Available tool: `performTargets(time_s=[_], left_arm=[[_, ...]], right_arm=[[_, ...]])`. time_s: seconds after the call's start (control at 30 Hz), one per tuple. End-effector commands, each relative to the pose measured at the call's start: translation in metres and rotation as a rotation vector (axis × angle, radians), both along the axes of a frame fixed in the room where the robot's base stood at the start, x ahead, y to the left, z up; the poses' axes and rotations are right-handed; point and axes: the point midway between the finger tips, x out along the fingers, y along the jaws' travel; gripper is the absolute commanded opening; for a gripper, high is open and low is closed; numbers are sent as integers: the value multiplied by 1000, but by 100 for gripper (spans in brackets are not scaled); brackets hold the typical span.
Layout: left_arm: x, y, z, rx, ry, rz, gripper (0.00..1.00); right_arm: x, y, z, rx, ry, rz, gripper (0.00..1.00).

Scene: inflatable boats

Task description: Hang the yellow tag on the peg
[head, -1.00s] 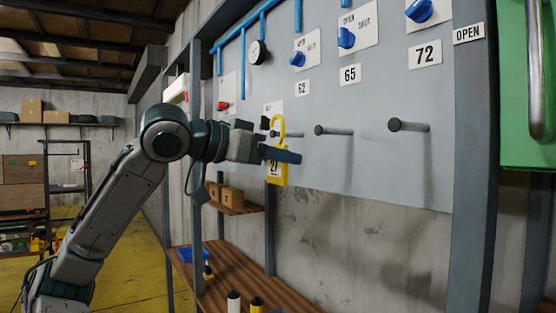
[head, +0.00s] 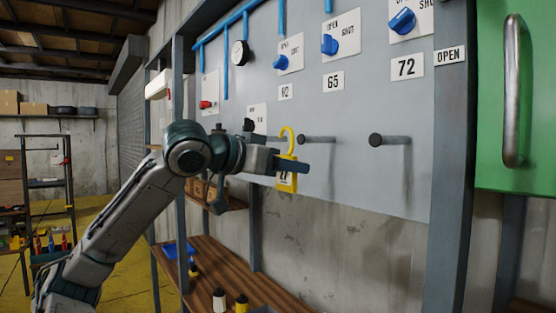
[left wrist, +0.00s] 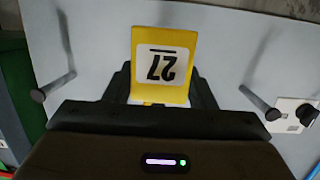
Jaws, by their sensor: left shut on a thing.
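One dark peg (head: 318,139) sticks out below the 65 plate, just right of the hook in the picture. Another peg (head: 390,140) is below the 72 plate. The hook looks apart from both. My right gripper is not in view.
The grey panel (head: 350,185) carries blue knobs (head: 329,45), number plates and blue pipes. A green box with a handle (head: 513,90) is at the right, beside a dark post (head: 450,170). A wooden shelf (head: 235,268) with small items is below.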

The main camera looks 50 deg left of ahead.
Motion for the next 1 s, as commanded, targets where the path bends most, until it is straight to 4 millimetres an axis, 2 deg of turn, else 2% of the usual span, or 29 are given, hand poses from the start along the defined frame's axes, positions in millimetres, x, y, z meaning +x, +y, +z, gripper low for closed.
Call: performTargets(time_s=[0.8,0.9,1.0], left_arm=[[49,-4,2,0,1,-2,29],[53,-5,1,-1,2,-3,29],[53,-4,-6,0,1,-1,29]], right_arm=[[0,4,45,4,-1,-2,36],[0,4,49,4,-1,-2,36],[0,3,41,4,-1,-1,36]])
